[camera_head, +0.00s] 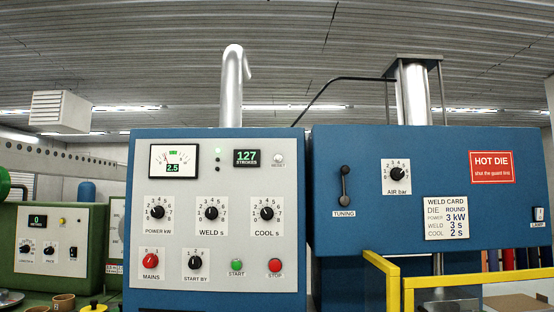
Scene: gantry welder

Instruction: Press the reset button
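The reset button (278,158) is a small pale round button labelled RESET, at the upper right of the grey control panel (182,256) in the head view. It sits just right of the strokes counter (246,158), which reads 127. Nothing covers the button. Whether it is pressed in is too small to tell. Neither of my grippers shows in this view.
The panel carries dials, a red mains knob (151,255), a green start button (237,266) and a red stop button (275,266). A blue press housing (330,232) stands to the right, with a yellow guard rail (408,290) before it. Another green machine (95,230) is at left.

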